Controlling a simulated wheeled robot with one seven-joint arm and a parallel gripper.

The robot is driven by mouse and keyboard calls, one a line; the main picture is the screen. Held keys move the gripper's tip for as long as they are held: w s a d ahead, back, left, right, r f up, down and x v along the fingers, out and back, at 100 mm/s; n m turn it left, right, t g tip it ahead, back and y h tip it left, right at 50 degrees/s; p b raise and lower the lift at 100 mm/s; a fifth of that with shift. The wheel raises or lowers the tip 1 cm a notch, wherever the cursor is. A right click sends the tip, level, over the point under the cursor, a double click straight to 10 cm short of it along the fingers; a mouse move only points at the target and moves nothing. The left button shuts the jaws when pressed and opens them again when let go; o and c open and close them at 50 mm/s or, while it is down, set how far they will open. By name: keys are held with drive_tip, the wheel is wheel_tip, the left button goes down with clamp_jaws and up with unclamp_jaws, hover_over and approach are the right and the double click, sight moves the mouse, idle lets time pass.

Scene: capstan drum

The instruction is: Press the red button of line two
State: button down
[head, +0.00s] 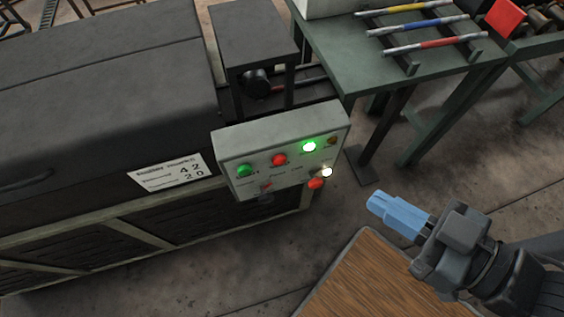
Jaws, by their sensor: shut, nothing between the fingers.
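A grey control box (281,142) is fixed at the near right end of the dark machine. A second red button (316,183) sits low at the right, beside a lit white lamp (326,172). The labels are too small to read, so I cannot tell which red button is line two's. My gripper (376,203) has blue fingers, shut and empty. It is right of the box, apart from it, pointing left.
A small red-marked switch (265,187) sits low on the box. The long dark machine (95,90) fills the left. A wooden surface (365,280) lies below my gripper. A green table (385,45) with coloured bars stands behind. Open floor shows between box and gripper.

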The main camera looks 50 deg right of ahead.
sight(281, 163)
drive_tip(key=w+a+f+n+h+b, duration=0.2)
drive_tip(key=a+f+n+h, duration=0.2)
drive_tip(key=n, duration=1.1)
drive_tip(key=w+a+f+n+h+b, duration=0.3)
drive_tip(key=f+n, duration=0.6)
drive_tip(key=n, duration=0.6)
drive_tip(key=shift+a+t+h, duration=0.3)
drive_tip(key=shift+a+h, duration=0.4)
drive_tip(key=shift+h, duration=0.3)
drive_tip(key=p+x, duration=0.3)
drive_tip(key=x, duration=0.9)
drive_tip(key=shift+w+d+r, duration=0.15)
drive_tip(key=shift+w+d, duration=0.1)
drive_tip(key=shift+w, duration=0.05)
drive_tip(key=shift+w+d, duration=0.3)
drive_tip(key=shift+w, duration=0.25)
